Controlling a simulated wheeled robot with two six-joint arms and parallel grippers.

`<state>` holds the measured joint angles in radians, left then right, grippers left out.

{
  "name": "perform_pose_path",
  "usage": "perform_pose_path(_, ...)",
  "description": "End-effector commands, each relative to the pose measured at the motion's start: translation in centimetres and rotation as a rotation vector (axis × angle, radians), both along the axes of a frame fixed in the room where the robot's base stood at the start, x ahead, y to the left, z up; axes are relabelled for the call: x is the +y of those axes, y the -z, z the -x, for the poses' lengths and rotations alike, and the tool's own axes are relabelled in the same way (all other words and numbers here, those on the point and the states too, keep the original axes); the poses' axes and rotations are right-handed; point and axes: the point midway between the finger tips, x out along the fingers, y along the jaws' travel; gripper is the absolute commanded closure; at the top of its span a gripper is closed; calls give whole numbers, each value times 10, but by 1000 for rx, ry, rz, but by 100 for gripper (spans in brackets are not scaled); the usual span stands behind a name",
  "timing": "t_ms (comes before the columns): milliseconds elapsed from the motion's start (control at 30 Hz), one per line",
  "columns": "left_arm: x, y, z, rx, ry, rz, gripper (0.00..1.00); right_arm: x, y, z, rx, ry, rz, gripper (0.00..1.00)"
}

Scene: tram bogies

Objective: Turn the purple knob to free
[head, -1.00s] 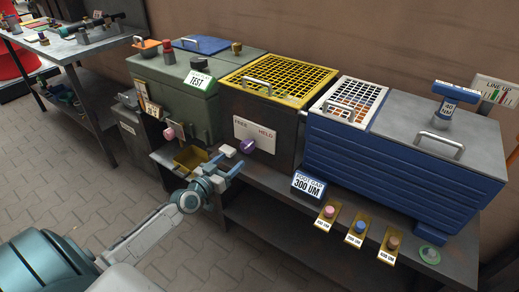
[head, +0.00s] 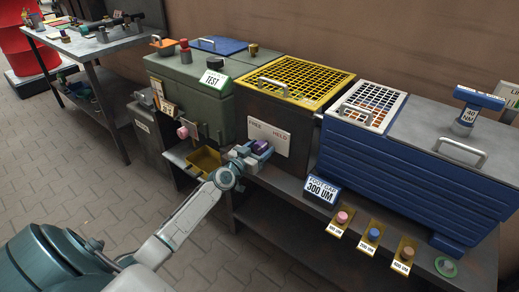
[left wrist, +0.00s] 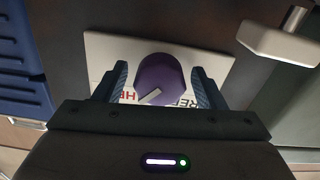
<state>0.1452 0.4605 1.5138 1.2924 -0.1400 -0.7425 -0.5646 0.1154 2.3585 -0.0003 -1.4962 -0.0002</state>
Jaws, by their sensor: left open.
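The purple knob (head: 260,146) sits on the white FREE/HELD plate (head: 282,138) on the front of the dark box with the yellow grille. In the left wrist view the knob (left wrist: 158,79) stands between my open fingers, with a small gap on each side. The plate (left wrist: 100,48) is upside down there, its lettering partly hidden. The knob's white pointer line slants to the lower left, toward the HELD lettering. My left gripper (head: 250,152) is open around the knob. My right gripper is not in view.
A pink knob (head: 182,132) and a yellow tray (head: 205,160) are to the left. A blue FOOT GAP sign (head: 322,190) and several coloured knobs on brass plates, such as the pink one (head: 342,217), line the bench's front edge at right. Paved floor lies in front.

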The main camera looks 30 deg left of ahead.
Motion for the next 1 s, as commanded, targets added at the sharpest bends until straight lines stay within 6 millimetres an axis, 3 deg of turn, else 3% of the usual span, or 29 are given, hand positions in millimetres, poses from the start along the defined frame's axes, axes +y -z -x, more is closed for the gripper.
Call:
perform_pose_path(67,0,0,0,0,0,0,38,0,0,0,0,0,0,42)
perform_pose_path(200,0,0,0,0,0,0,65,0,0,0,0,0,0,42)
perform_pose_path(300,0,0,0,0,0,0,81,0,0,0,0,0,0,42)
perform_pose_path(667,0,0,0,5,0,58,81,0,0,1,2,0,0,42)
perform_pose_path(1000,0,0,0,24,0,306,81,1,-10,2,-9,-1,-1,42)
